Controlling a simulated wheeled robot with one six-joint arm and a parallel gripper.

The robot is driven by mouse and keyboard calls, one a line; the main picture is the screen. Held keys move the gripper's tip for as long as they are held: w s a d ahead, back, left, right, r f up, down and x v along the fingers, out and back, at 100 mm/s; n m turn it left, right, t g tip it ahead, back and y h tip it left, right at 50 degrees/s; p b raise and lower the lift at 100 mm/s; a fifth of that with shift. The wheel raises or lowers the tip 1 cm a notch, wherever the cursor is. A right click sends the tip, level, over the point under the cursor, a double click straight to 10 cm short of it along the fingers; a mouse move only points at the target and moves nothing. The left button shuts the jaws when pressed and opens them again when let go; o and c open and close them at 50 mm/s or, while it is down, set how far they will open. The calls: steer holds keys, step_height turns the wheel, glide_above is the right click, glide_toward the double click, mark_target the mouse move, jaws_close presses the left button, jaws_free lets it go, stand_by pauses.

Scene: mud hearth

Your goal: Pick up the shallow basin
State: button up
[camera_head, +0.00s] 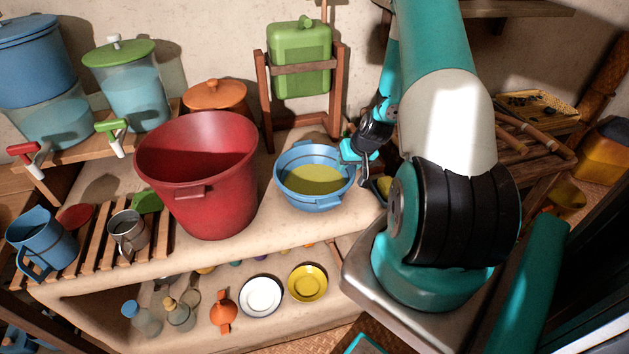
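The shallow basin (300,196) is blue, with side handles and a yellow-green inside bottom or content. It sits upright on the pale clay ledge, right of the red bucket. My gripper (354,170) is at the basin's right rim, coming from the upper right. Its fingers overlap the rim in this view. The fingers are small and partly hidden, so I cannot tell whether they touch the rim or are open or shut.
A big red bucket (205,190) stands close left of the basin. A green canister (299,62) in a wooden frame and an orange lidded pot (216,96) stand behind. A small green-yellow item (384,186) lies right of the basin. Plates (307,283) lie on the shelf below.

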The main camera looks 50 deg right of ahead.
jaws_close()
stand_by(1.4)
